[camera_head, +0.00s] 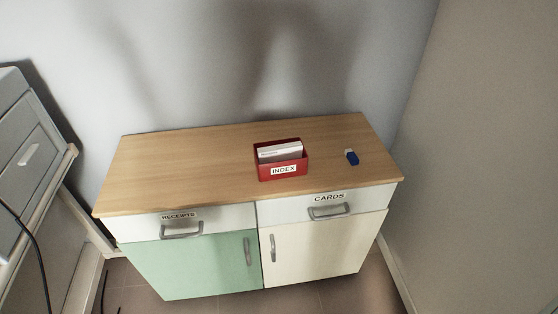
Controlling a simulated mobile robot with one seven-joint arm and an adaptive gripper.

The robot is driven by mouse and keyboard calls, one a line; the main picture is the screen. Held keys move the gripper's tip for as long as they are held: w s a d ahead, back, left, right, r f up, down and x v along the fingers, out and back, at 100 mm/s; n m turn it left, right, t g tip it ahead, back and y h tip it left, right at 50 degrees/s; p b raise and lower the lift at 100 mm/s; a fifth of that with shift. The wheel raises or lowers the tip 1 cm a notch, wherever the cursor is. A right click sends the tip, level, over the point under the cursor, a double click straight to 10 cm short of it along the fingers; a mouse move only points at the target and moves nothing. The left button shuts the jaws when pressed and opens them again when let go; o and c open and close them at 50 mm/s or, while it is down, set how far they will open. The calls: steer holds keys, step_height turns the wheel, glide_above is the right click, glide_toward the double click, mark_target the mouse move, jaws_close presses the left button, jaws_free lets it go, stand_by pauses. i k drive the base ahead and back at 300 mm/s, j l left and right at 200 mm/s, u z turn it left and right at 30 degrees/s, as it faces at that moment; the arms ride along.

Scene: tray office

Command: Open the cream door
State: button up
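The cream door (322,254) is the lower right front of a wooden-topped cabinet. It looks shut, flush beside the green door (196,267). Its grey vertical handle (272,248) is on its left edge, close to the green door's handle (247,251). My gripper is not in view.
A white RECEIPTS drawer (223,217) is above the green door. A grey unit (30,160) stands left; a wall (480,160) is close on the right.

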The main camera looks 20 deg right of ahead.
mark_target(298, 252)
steer(key=z, duration=1.1)
steer(key=k+j+z, duration=0.55)
steer(key=k+j, duration=0.2)
